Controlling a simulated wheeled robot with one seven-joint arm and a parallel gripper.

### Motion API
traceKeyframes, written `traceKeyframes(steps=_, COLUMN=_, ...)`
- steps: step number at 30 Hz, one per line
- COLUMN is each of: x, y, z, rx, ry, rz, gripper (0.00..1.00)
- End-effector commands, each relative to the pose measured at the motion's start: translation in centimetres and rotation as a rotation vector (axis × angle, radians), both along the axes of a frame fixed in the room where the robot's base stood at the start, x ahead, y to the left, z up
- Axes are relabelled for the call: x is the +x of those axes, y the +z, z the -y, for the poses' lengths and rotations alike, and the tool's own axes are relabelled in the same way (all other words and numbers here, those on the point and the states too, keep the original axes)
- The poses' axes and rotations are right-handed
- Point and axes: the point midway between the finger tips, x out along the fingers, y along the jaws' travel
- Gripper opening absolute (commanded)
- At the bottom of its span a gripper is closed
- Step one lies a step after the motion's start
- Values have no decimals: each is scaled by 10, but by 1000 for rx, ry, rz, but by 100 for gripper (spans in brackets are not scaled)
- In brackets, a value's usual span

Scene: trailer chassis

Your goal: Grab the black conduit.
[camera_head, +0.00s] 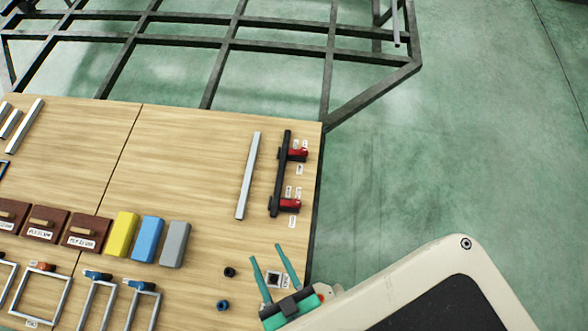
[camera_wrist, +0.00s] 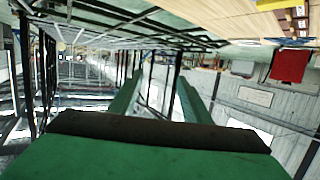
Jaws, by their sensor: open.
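The black conduit (camera_head: 280,172) is a long thin dark bar near the right edge of the wooden table. It lies lengthwise in the head view, with two red parts (camera_head: 291,204) beside or under it on its right. My gripper (camera_head: 267,252) has teal fingers spread apart with nothing between them. It is at the table's near right corner, below the conduit's near end in the picture and apart from it. The wrist view shows the two green fingers of my gripper (camera_wrist: 158,82) apart. I cannot make out the conduit there.
A silver bar (camera_head: 247,176) lies left of the conduit, roughly parallel. Yellow (camera_head: 121,236), blue (camera_head: 147,239) and grey (camera_head: 175,244) blocks stand further left. Small black (camera_head: 229,272) and blue (camera_head: 222,305) pieces lie near my gripper. A dark metal frame (camera_head: 225,45) stands behind the table (camera_head: 190,150).

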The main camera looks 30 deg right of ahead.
Motion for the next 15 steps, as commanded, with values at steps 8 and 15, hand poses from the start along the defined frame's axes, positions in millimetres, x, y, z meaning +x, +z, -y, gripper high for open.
traceKeyframes(steps=8, x=34, y=-120, z=-1, rx=45, ry=-18, rz=-131, gripper=44)
traceKeyframes(steps=15, x=85, y=-230, z=18, rx=73, ry=-113, rz=-256, gripper=44)
